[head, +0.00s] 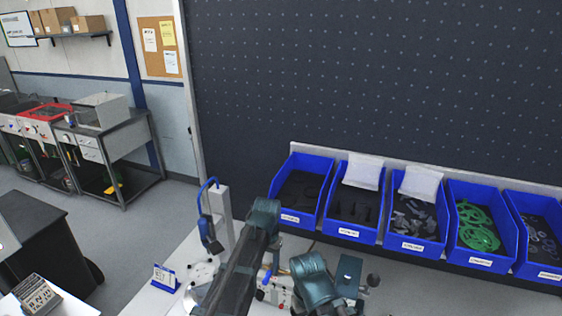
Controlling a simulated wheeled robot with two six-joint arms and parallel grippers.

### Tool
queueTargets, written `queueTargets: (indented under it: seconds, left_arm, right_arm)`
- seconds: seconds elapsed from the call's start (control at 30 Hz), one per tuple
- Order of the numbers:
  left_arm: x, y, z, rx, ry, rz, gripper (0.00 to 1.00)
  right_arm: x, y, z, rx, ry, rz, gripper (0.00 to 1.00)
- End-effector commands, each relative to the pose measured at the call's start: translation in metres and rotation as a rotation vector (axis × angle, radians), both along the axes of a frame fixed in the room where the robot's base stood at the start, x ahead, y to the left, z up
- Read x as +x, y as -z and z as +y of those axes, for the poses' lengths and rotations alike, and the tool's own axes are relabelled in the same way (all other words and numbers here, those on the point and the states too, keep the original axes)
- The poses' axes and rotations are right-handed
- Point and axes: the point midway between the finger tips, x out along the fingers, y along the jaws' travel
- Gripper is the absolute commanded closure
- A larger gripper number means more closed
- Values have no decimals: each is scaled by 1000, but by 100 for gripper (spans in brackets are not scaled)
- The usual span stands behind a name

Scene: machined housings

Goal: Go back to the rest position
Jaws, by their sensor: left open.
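My left arm rises from the bottom of the head view, bends at a dark teal joint and comes down over the workbench (400,285). My left gripper (340,298) is low in the picture, beside the teal wrist, and is open. Its fingertips are mostly hidden and I cannot make out anything between them. Pale metal parts with small red details (284,291) lie on the bench, partly covered by the arm. My right gripper is not in view.
Several blue bins (343,233) line the back of the bench, holding dark parts, white bags, green rings and small hardware. A blue-hooked post (209,215) and a small blue sign stand (165,277) are left of the arm. The bench's right front looks clear.

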Motion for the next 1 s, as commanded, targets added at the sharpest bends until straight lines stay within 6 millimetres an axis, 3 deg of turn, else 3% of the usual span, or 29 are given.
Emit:
queueTargets:
  seconds: [0.03,0.1,0.3,0.5,0.7,1.0]
  left_arm:
    - [-27,36,-2,8,4,3,46]
    - [-52,59,-5,19,4,5,46]
    - [-119,121,-10,51,5,13,46]
    - [-168,164,-9,76,3,16,46]
    - [-189,180,-8,90,2,18,46]
    - [-191,179,-8,91,1,19,46]
  right_arm:
    - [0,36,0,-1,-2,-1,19]
    - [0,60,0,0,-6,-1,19]
    - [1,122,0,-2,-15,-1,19]
    - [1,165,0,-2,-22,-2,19]
    - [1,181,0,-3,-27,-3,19]
    - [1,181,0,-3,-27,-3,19]
